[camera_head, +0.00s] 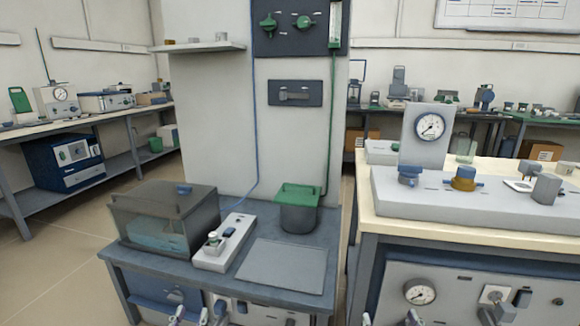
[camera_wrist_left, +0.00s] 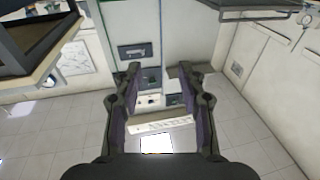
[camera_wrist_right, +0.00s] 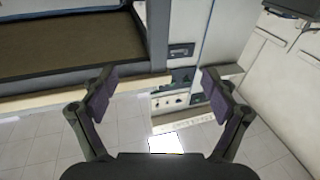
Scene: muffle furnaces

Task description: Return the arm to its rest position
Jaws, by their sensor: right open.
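My left gripper (camera_head: 200,316) shows only its fingertips at the bottom edge of the head view, in front of the low blue-grey bench. In the left wrist view (camera_wrist_left: 160,82) its two fingers stand apart with nothing between them. My right gripper (camera_head: 389,319) also shows only its tips at the bottom edge, in front of the right-hand bench. In the right wrist view (camera_wrist_right: 158,88) its fingers are spread wide and empty. Neither gripper visibly touches anything. Most of both arms is out of the head view.
The low bench (camera_head: 214,267) holds a smoky clear-walled tank (camera_head: 160,222), a white device (camera_head: 224,243) and a green-lidded pot (camera_head: 298,209). The right bench (camera_head: 410,229) carries a dial gauge unit (camera_head: 428,135). Open floor (camera_head: 70,270) lies at the left.

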